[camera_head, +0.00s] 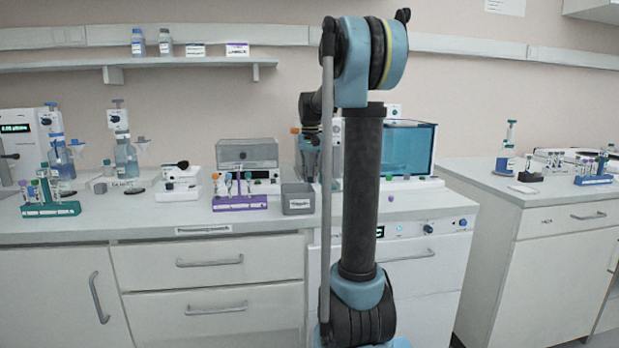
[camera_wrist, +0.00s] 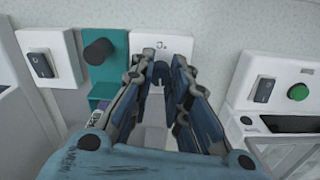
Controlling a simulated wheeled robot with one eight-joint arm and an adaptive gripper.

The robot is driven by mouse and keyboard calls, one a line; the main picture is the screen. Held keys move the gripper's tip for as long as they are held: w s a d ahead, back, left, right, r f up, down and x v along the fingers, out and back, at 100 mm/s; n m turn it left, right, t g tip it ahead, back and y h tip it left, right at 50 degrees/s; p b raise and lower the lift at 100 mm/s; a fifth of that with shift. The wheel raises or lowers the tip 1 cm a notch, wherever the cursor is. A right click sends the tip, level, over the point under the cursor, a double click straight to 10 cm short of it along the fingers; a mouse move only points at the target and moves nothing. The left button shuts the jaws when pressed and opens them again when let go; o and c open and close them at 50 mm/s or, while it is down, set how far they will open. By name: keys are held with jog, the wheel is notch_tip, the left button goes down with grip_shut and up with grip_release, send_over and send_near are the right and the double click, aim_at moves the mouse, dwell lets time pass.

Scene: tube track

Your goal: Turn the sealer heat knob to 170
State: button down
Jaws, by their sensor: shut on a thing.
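In the wrist view, my gripper (camera_wrist: 160,68) reaches to a white upright panel (camera_wrist: 172,43) with a small dark mark on its face. Its two fingers stand a little apart, with a small dark knob (camera_wrist: 161,75) between the tips, and are shut on it. The fingers hide part of the knob, and I cannot read its setting or any 170 mark. In the head view, my arm stands across the middle of the picture and I cannot make out the fingers.
In the wrist view, a black knob (camera_wrist: 98,52) on a teal panel and a rocker switch (camera_wrist: 41,65) are close on the left. A green knob (camera_wrist: 298,92) is on the right. In the head view, a purple tube rack (camera_head: 240,202) and grey bin (camera_head: 297,205) stand near my arm.

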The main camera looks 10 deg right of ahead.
jog(key=shift+w+m, duration=0.15)
jog(key=shift+m, duration=0.35)
jog(key=shift+r, duration=0.1)
jog(key=c, duration=1.5)
grip_release()
notch_tip(320, 180, up, 12)
jog(key=shift+f, duration=0.1)
